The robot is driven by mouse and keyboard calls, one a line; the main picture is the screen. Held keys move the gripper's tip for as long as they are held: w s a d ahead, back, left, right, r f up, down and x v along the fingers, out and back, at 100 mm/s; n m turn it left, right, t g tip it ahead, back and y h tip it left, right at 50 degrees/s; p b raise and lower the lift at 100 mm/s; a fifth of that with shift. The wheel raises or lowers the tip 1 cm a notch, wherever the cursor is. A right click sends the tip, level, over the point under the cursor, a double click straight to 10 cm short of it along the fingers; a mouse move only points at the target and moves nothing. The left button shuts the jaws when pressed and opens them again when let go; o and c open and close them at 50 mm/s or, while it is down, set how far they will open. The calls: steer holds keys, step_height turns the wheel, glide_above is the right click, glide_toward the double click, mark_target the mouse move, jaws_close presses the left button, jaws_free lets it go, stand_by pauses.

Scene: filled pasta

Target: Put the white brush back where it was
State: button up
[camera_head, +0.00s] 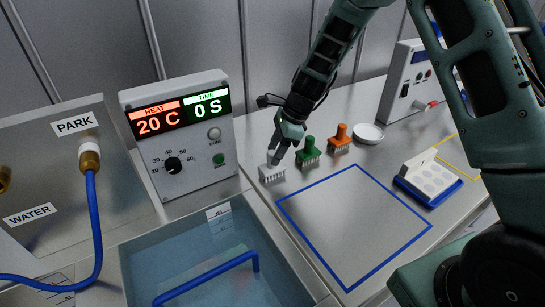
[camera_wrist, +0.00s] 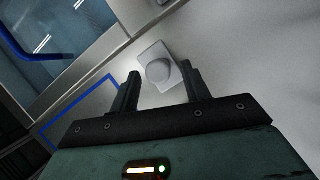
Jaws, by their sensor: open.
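The white brush (camera_head: 271,173) stands on the grey worktop, bristles down, at the left end of a row of brushes. In the wrist view the white brush (camera_wrist: 158,70) shows from above as a pale square with a round knob, just beyond and between the fingertips. My gripper (camera_head: 284,150) is directly above it in the head view, fingers pointing down. In the wrist view my gripper (camera_wrist: 160,82) is open, with a finger on either side of the knob. I cannot tell whether a finger touches the brush.
A green brush (camera_head: 308,151) and an orange brush (camera_head: 341,138) stand close to the right. A blue-outlined square (camera_head: 352,222) lies in front, empty. A water basin (camera_head: 215,262) and a heater control box (camera_head: 180,135) are at the left. A blue-edged tray (camera_head: 428,192) stands right.

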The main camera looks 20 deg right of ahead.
steer(key=w+v, duration=0.1)
steer(key=v, duration=0.8)
steer(key=s+a+r+n+g, duration=0.1)
steer(key=s+a+r+n, duration=0.1)
steer(key=s+a+n, duration=0.4)
steer(key=s+a+r+n+h, duration=0.1)
steer(key=s+a+n, duration=0.1)
steer(key=s+n, duration=0.35)
steer(key=s+a+r+n+g, duration=0.15)
steer(key=s+a+n, duration=0.25)
steer(key=s, duration=0.4)
steer(key=s+d+n+t+h, duration=0.1)
steer(key=s+n+h, duration=0.1)
steer(key=s+n, duration=1)
steer(key=shift+s+d+t+h, duration=0.15)
steer(key=shift+s+t+h, duration=0.25)
steer(key=shift+s, duration=0.45)
